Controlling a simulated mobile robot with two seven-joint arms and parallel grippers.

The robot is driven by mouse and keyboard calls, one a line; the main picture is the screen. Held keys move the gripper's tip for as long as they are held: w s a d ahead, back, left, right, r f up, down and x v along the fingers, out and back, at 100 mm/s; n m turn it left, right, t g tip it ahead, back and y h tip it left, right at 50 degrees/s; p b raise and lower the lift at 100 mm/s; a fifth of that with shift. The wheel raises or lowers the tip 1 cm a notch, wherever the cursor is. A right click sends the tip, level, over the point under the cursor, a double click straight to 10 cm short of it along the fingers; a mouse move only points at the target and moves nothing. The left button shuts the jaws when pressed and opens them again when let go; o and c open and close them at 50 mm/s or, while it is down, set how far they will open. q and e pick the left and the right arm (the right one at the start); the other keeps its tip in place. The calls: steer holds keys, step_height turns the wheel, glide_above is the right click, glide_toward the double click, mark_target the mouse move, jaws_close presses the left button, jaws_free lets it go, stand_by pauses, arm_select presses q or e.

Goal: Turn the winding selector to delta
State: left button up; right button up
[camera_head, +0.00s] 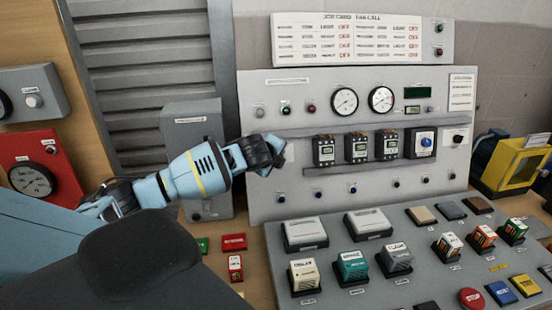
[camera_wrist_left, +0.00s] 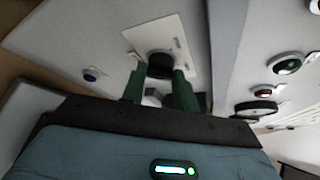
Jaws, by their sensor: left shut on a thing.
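My left gripper (camera_head: 268,152) reaches in from the left to the left part of the upright grey panel (camera_head: 340,195). In the left wrist view its two green fingers (camera_wrist_left: 160,74) stand either side of a black knob, the winding selector (camera_wrist_left: 160,62), and are shut on it. The knob sits on a white plate (camera_wrist_left: 186,46) with small markings that I cannot read. I cannot tell which position the knob points to. In the head view the knob is hidden behind the gripper. My right gripper is not in view.
Two round gauges (camera_head: 344,101) and several breakers (camera_head: 358,148) are on the panel, right of the gripper. A sloping desk (camera_head: 420,270) with several coloured blocks lies below. A grey box (camera_head: 192,125) stands behind my left arm. A red gauge box (camera_head: 36,178) is at the left.

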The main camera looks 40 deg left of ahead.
arm_select(q)
steer(key=shift+m+g, duration=0.4)
steer(key=shift+m, duration=0.1)
steer(key=o, duration=1)
steer(key=shift+c, duration=0.2)
steer(key=v, duration=0.7)
steer(key=shift+s+r, duration=0.25)
steer(key=shift+d+f, duration=0.1)
steer(key=shift+d, duration=0.1)
